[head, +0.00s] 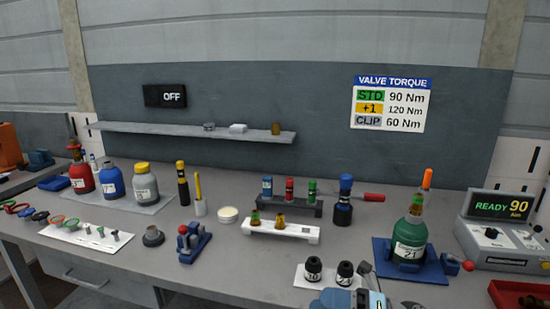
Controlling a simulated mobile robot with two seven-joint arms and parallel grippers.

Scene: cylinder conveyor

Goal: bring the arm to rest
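Neither of my grippers can be made out in the head view. A blue and grey item (347,299) is cut off by the bottom edge, right of the middle. I cannot tell whether it is a tool or a part of my arm. No fingertips show, and nothing is seen held. The grey workbench (262,268) lies across the view with its objects standing on it.
A green cylinder (409,240) stands on a blue base (381,255) at right, beside a torque unit (500,240) reading "READY 90". Red (81,178), blue (112,182) and grey (145,187) cylinders stand at left. A white rack (281,231) is central.

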